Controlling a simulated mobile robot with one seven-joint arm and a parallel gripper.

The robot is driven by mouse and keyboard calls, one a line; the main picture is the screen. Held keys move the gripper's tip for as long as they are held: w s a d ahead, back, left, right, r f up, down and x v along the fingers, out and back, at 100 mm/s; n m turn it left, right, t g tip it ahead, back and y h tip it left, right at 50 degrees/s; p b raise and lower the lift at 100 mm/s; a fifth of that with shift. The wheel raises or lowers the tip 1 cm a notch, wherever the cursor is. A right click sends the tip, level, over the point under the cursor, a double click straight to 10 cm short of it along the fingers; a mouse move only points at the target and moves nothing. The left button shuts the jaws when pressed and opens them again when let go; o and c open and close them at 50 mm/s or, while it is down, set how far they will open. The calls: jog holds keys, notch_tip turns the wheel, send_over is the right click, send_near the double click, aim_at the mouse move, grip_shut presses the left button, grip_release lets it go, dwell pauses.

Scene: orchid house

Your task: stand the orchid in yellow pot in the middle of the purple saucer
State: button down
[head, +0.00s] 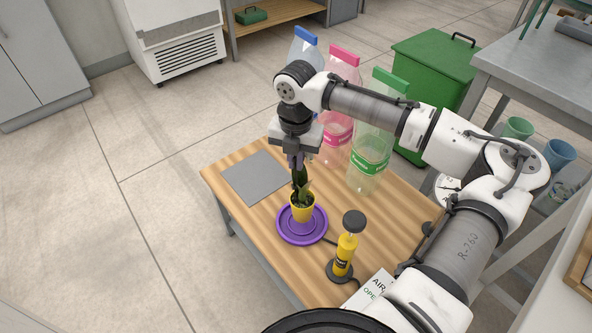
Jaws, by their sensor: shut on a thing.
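The orchid in the yellow pot (302,212) is upright at the purple saucer (302,238), over its back half in the head view. I cannot tell whether the pot's base touches the saucer or hangs just above it. My gripper (297,162) points down over the plant and is shut on the orchid's upper part. The fingertips partly hide the top of the plant. The green leaves show between the gripper and the pot's rim.
A yellow pump-like tool (345,256) with a dark top stands right of the saucer. Clear bottles with a blue cap, a pink cap (344,55) and a green cap (390,82) stand behind. A grey mat (254,178) lies left on the wooden table (236,208). A paper sheet (368,291) lies at the front right.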

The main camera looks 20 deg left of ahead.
jog(key=shift+f, duration=2.1)
jog(key=c, duration=1.5)
grip_release()
jog(key=shift+c, duration=0.2)
notch_tip(320, 180, up, 12)
jog(key=shift+r, duration=0.15)
